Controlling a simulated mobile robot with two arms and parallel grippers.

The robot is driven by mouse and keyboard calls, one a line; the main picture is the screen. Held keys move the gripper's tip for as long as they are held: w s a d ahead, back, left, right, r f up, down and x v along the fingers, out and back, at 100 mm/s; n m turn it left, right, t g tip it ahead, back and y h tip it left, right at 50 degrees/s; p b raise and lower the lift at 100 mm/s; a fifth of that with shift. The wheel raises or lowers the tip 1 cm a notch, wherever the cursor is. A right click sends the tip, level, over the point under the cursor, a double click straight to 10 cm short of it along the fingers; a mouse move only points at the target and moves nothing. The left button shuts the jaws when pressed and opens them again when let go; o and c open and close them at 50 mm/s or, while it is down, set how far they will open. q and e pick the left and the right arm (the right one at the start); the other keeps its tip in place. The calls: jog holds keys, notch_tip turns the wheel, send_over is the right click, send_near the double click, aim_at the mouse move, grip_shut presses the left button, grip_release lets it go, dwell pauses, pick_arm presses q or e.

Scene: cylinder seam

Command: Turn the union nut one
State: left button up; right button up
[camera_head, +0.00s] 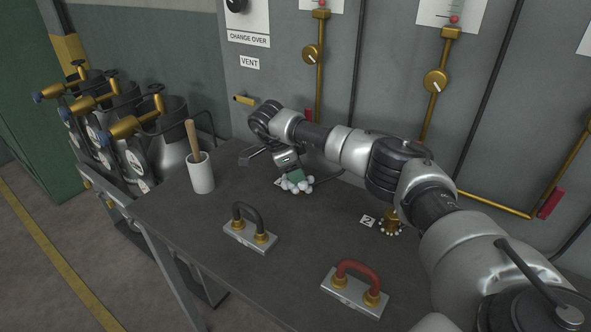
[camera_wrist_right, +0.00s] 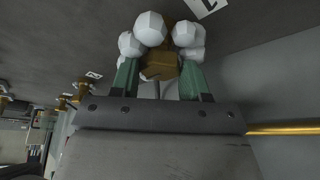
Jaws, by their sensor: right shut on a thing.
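Union nut one, a brass nut (camera_wrist_right: 162,64), shows in the right wrist view between the two green fingers of my right gripper (camera_wrist_right: 158,78). The fingers are shut on it. Large white bubble-like balls (camera_wrist_right: 150,28) crowd around the nut on its far side. In the head view my right gripper (camera_head: 293,180) reaches down to the bench, and a cluster of white balls (camera_head: 298,186) shows at its fingertips. There the nut itself is hidden by the gripper and the balls. My left gripper is not in view.
A brass fitting (camera_head: 391,222) ringed by small white beads stands by the label 2 (camera_head: 368,221). Two plates with a black hose (camera_head: 249,212) and a red hose (camera_head: 361,270) lie on the bench (camera_head: 200,228). A white cup (camera_head: 200,175) holds a wooden handle. Cylinders (camera_head: 172,140) stand left.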

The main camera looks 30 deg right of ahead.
jog(key=shift+r, duration=0.1)
jog(key=o, duration=0.9)
jog(key=b+v, duration=0.1)
jog(key=v, duration=0.9)
jog(key=shift+w+a+r, duration=0.1)
jog(key=shift+r, duration=0.25)
